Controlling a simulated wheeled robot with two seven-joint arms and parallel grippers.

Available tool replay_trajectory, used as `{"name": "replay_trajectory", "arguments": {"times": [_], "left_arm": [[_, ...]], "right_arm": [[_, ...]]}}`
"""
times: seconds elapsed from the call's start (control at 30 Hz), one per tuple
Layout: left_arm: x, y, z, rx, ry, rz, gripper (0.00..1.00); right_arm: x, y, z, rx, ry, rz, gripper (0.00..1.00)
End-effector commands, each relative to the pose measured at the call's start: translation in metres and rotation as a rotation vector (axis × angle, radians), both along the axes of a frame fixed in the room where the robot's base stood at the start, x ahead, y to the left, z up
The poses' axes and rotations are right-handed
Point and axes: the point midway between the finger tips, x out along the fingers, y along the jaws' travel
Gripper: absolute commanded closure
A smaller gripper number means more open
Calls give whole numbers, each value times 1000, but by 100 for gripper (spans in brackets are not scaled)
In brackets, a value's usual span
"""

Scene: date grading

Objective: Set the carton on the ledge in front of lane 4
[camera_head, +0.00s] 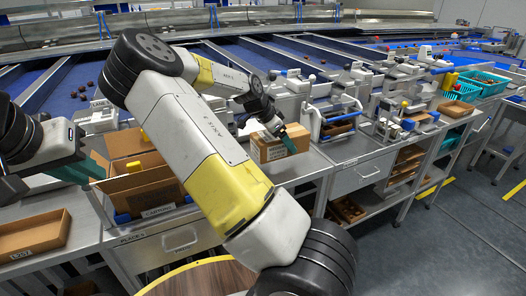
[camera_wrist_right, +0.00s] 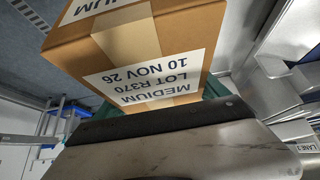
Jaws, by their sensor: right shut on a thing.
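A closed brown carton (camera_head: 270,152) with a tape strip is held by my right gripper (camera_head: 284,137), near the front edge of the steel bench. In the right wrist view the carton (camera_wrist_right: 185,40) fills the upper middle, its label upside down: MEDIUM, LOT R370, 10 NOV 26. Teal fingers show behind its lower edge. I cannot tell if its underside touches the bench. My left gripper (camera_head: 78,172), with teal fingertips, is at the left beside an open carton; its opening is unclear. I cannot make out a lane 4 sign.
An open brown carton (camera_head: 142,192) stands on the left bench, with a shallow tray (camera_head: 35,232) beside it. Blue lanes (camera_head: 290,50) with dates run behind. Metal devices (camera_head: 335,115) crowd the bench to the right.

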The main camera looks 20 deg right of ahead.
Motion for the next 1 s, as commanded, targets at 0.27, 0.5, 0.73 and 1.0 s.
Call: {"name": "replay_trajectory", "arguments": {"times": [0.27,0.5,0.73,1.0], "left_arm": [[0,0,0,0,0,0,81],[0,0,0,0,0,0,81],[0,0,0,0,0,0,81],[0,0,0,0,0,0,81]], "right_arm": [[0,-1,-35,-1,0,1,89],[-1,-1,-61,-1,1,2,89],[0,-1,-73,-1,-2,2,89],[0,0,-74,0,0,2,0]]}}
